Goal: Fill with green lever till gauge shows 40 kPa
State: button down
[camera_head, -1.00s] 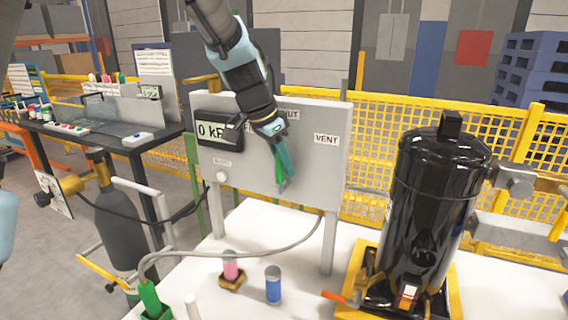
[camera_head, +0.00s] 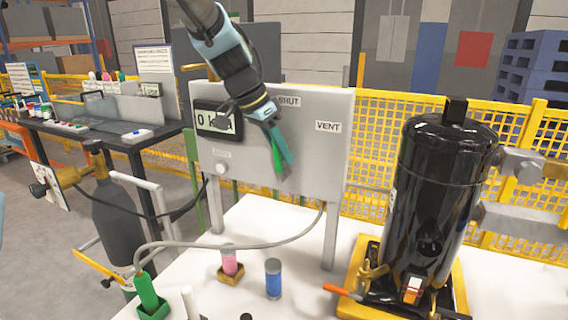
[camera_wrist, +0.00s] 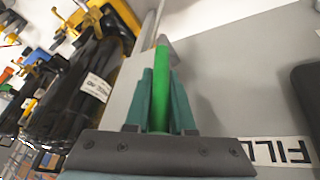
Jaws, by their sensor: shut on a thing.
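The green lever (camera_wrist: 159,85) lies between the two teal fingers of my gripper (camera_wrist: 160,100) in the wrist view, and the fingers are shut on it. In the head view my gripper (camera_head: 280,152) is at the front of the grey panel (camera_head: 320,170), with the green lever (camera_head: 277,158) pointing downward. The gauge display (camera_head: 217,121) reads 0, its unit partly hidden behind my arm. The panel has labels SHUT (camera_head: 288,101) and VENT (camera_head: 328,126); a FILL label (camera_wrist: 275,152) shows upside down in the wrist view.
A black compressor (camera_head: 435,200) stands in a yellow tray at the right. On the white table are a pink vial (camera_head: 229,263), a blue vial (camera_head: 273,279) and a green cylinder (camera_head: 147,291) with a grey hose. A dark gas bottle (camera_head: 115,220) stands left.

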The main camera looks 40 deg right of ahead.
jog(key=g+b, duration=0.1)
jog(key=b, duration=0.1)
jog(key=w+g+h+b, duration=0.1)
jog(key=b, duration=0.2)
jog(key=w+a+g+h+b, duration=0.1)
jog(key=b, duration=0.1)
jog(key=shift+w+a+f+n+g+b, duration=0.1)
jog(key=shift+w+f+n+g+b, duration=0.05)
jog(key=shift+f+n+g+b, duration=0.2)
jog(key=c, duration=1)
grip_release()
jog(key=shift+c, duration=0.2)
jog(key=shift+r, duration=0.15)
jog(key=p+v, duration=0.3)
jog(key=v, duration=0.7)
jog(key=shift+a+r+p, duration=0.2)
jog(key=shift+a+p, duration=0.05)
jog(key=shift+p, duration=0.1)
